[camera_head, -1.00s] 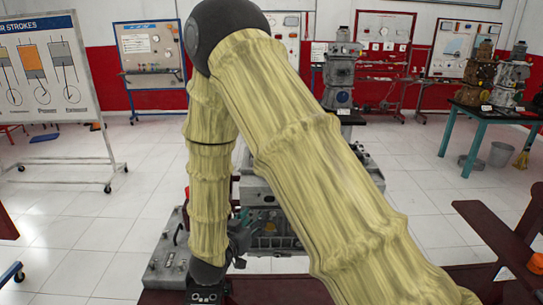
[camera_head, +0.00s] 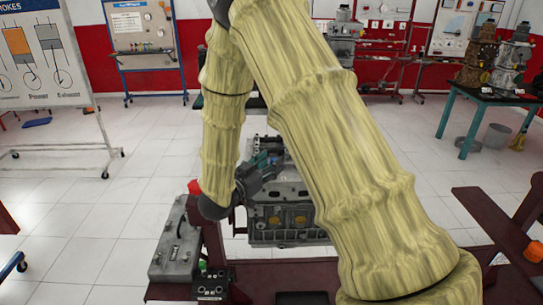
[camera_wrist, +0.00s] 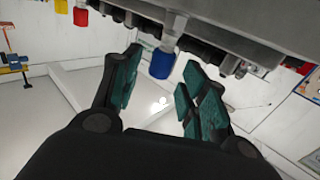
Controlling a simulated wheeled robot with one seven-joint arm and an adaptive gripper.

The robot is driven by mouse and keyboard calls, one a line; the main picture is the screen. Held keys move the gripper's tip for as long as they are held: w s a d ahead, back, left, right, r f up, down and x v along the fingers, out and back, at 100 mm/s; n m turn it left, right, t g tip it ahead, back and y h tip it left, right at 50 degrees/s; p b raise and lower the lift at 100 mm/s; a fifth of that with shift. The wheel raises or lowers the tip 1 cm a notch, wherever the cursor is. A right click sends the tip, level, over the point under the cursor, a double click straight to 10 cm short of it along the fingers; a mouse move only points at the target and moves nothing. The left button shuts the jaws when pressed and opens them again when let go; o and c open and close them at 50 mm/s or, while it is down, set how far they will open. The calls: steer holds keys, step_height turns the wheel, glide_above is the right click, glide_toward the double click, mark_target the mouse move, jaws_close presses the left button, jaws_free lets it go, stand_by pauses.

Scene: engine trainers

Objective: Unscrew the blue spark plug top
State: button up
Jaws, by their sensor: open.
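The blue spark plug top (camera_wrist: 163,63) shows in the wrist view, hanging under the grey engine part at upper middle. It lies ahead of the gap between my fingers, apart from both. My gripper (camera_wrist: 158,88) is open and empty, with teal pads on its fingers. In the head view my gripper (camera_head: 262,163) is small and sits beside the grey engine (camera_head: 290,215); the blue top cannot be made out there.
A red top (camera_wrist: 81,14) hangs left of the blue one in the wrist view. A grey box-like part (camera_head: 176,245) stands at lower left in the head view. A dark red stand (camera_head: 500,225) is at the right.

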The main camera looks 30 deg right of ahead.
steer(key=shift+p+x, duration=0.4)
steer(key=shift+x, duration=1)
jaws_close()
steer(key=shift+a+f, duration=0.1)
steer(key=shift+a, duration=0.05)
